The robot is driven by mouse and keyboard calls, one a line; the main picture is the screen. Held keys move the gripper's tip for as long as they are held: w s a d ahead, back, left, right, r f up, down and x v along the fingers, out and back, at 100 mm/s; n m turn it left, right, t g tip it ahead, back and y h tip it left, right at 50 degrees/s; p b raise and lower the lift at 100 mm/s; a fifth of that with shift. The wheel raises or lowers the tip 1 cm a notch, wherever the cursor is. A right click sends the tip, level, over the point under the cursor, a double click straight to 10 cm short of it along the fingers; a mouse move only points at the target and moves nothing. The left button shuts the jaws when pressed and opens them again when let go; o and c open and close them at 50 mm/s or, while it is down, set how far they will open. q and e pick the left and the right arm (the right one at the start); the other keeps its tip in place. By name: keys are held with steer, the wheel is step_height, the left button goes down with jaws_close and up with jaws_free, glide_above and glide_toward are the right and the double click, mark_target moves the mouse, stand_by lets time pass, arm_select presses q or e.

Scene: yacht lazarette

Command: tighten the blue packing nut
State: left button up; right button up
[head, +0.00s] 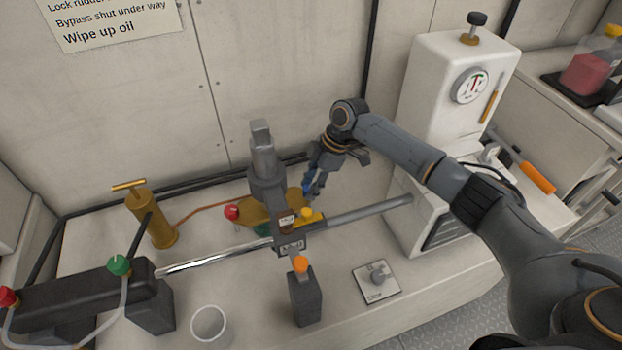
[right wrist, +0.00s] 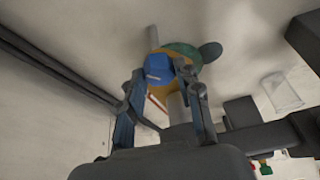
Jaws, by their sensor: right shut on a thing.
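The blue packing nut (right wrist: 158,68) shows between my right gripper's fingertips in the right wrist view, against a brass-yellow and green body. In the head view only a small blue patch of the nut (head: 307,187) shows, behind the brass quadrant area. My right gripper (head: 313,190) reaches down there from the right, fingers pointing downward. It is shut on the nut, with one finger on each side; the gripper also shows in the right wrist view (right wrist: 163,80). My left gripper is not in either view.
A grey upright post (head: 263,155) stands just left of my right gripper. A steel rod runs from the black cylinder (head: 75,290) toward the white pedestal (head: 455,80).

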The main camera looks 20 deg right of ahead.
steer(key=m+t+p, duration=0.1)
steer(key=m+p, duration=0.1)
steer(key=p, duration=0.1)
steer(key=m+h+p, duration=0.1)
steer(key=m+p, duration=0.2)
steer(key=m+t+p, duration=0.1)
steer(key=m+p, duration=0.2)
steer(key=p, duration=0.1)
steer(key=shift+s+a+r+t, duration=0.15)
steer(key=shift+s+r+t, duration=0.05)
steer(key=shift+r+t, duration=0.1)
steer(key=shift+f+m+t+h+p, duration=0.2)
steer(key=shift+m+t+h+p, duration=0.35)
steer(key=shift+m+p, duration=0.95)
steer(key=o, duration=1.2)
steer(key=shift+c, duration=0.2)
steer(key=v, duration=1.2)
steer(key=shift+a, duration=0.1)
